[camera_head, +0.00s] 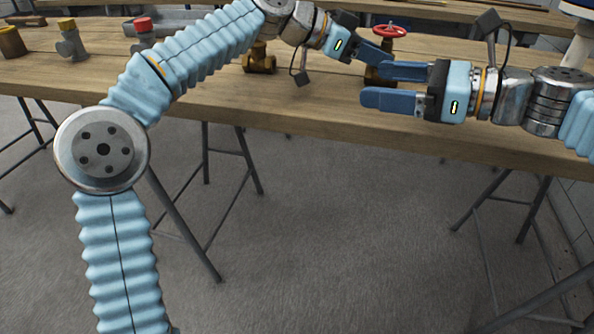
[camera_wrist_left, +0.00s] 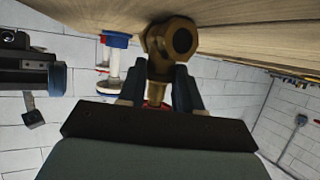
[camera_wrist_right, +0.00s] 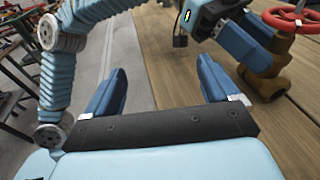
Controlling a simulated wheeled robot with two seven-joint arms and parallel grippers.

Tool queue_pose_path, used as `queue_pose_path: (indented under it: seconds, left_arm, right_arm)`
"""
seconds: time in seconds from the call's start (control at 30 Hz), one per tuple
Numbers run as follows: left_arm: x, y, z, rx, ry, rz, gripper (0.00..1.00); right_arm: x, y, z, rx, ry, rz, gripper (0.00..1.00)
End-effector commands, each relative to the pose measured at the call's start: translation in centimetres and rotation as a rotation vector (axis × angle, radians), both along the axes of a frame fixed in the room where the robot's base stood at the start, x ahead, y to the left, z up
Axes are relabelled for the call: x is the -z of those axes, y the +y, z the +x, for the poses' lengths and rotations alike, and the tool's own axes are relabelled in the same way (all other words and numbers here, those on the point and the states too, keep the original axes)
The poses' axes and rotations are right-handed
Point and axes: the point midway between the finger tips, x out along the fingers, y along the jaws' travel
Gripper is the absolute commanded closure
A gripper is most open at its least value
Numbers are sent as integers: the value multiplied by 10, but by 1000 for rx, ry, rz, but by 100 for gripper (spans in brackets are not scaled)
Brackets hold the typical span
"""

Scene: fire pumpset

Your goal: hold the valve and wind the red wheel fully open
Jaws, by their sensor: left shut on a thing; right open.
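The valve has a brass body (camera_head: 377,76) and a red wheel (camera_head: 389,31) on top, and stands upright on the wooden bench in the head view. My left gripper (camera_head: 380,60) is shut on the valve's brass body below the wheel. In the left wrist view the brass body (camera_wrist_left: 166,62) sits between its fingers, and only a bit of red shows behind. My right gripper (camera_head: 370,86) is open and empty, in front of the valve near the bench's front edge. In the right wrist view the red wheel (camera_wrist_right: 291,19) and brass body (camera_wrist_right: 266,72) are right of its fingers.
The wooden bench (camera_head: 300,110) runs across the head view. Another brass fitting (camera_head: 259,58) stands left of the valve. A grey fitting (camera_head: 71,42), a red-topped one (camera_head: 143,28) and a brown one (camera_head: 11,42) stand further left.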

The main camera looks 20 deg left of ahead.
Motion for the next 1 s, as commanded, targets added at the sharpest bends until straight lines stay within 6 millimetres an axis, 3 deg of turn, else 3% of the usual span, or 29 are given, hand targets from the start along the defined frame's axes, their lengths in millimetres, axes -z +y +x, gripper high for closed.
queue_pose_path:
  seconds: [0.5,0.8,1.0]
  left_arm:
    - [-1,0,0,-1,-2,-1,100]
    - [-1,0,0,-1,-2,-1,100]
    - [-1,0,0,-1,-2,-1,100]
  right_arm:
    - [59,67,-78,-313,-47,-212,12]
    - [102,102,-93,-395,-175,-367,12]
    - [114,112,-96,-416,-228,-410,12]
